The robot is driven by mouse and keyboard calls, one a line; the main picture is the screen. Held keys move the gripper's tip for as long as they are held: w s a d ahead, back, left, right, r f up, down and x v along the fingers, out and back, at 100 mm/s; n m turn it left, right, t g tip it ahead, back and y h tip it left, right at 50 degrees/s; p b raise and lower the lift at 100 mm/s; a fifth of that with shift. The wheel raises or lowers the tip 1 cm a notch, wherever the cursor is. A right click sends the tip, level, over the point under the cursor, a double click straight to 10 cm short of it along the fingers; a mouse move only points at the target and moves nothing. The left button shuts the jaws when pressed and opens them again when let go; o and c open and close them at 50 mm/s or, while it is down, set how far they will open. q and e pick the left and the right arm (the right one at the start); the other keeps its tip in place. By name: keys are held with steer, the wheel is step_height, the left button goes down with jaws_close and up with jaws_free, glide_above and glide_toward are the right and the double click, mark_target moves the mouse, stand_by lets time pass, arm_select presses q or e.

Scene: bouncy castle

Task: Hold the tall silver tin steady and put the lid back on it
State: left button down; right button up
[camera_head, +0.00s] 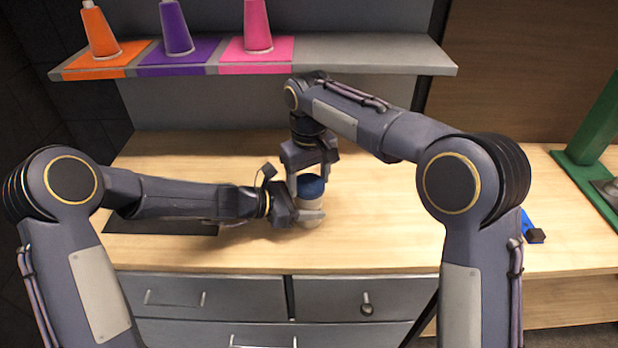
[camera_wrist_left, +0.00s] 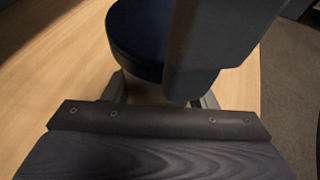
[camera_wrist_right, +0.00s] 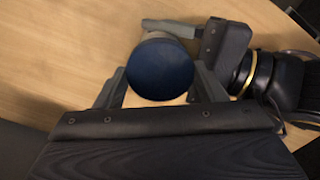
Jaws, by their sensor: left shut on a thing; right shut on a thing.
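The tall silver tin (camera_head: 312,208) stands on the wooden table and looks pale. My left gripper (camera_head: 306,216) is shut around its body from the left. The dark blue round lid (camera_head: 311,187) is at the tin's top; it also shows in the right wrist view (camera_wrist_right: 160,70) and the left wrist view (camera_wrist_left: 138,42). My right gripper (camera_head: 309,178) reaches down from above and is shut on the lid, a finger on each side. In the right wrist view the tin (camera_wrist_right: 168,38) shows just behind the lid. I cannot tell whether the lid is fully seated or slightly above the rim.
A grey shelf (camera_head: 372,52) above the back holds orange (camera_head: 98,32), purple (camera_head: 176,30) and pink (camera_head: 257,27) cones. A dark flat panel (camera_head: 150,222) lies at left. A blue item (camera_head: 530,226) and a green stand (camera_head: 592,150) are at right. Drawers (camera_head: 210,297) are below.

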steer(key=o, duration=1.2)
steer(key=shift+c, duration=0.2)
step_height(320, 180, up, 12)
arm_select(q)
steer(key=c, duration=0.5)
jaws_free()
